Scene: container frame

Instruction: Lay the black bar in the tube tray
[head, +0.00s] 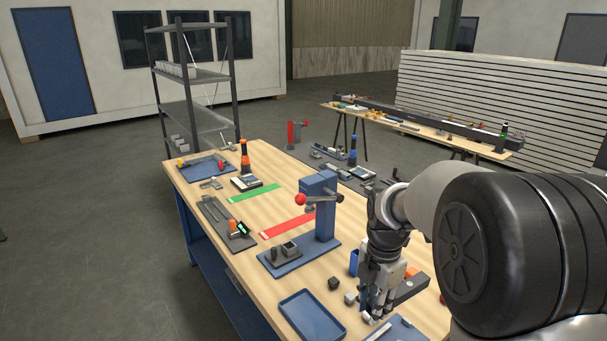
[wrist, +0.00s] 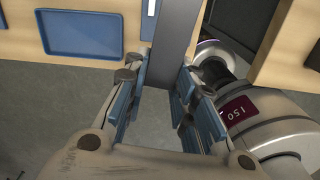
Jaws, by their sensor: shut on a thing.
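My gripper (head: 376,312) is low over the near right part of the workbench in the head view. In the wrist view its blue-padded fingers (wrist: 160,95) are closed on both sides of the black bar (wrist: 176,35). The bar runs from between the fingers up past the top edge of that view. In the head view a dark bar-like piece (head: 411,289) shows just right of the gripper. An empty, shallow blue tray (head: 312,316) lies left of the gripper; it appears upper left in the wrist view (wrist: 80,33). Which tray is the tube tray I cannot tell.
A blue press-like stand (head: 323,213) with a red knob rises behind the tray. A small black block (head: 334,283) and a grey block (head: 350,299) lie near the gripper. Another blue item (head: 404,331) is cut off at the bottom edge. Green and red strips lie further back.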

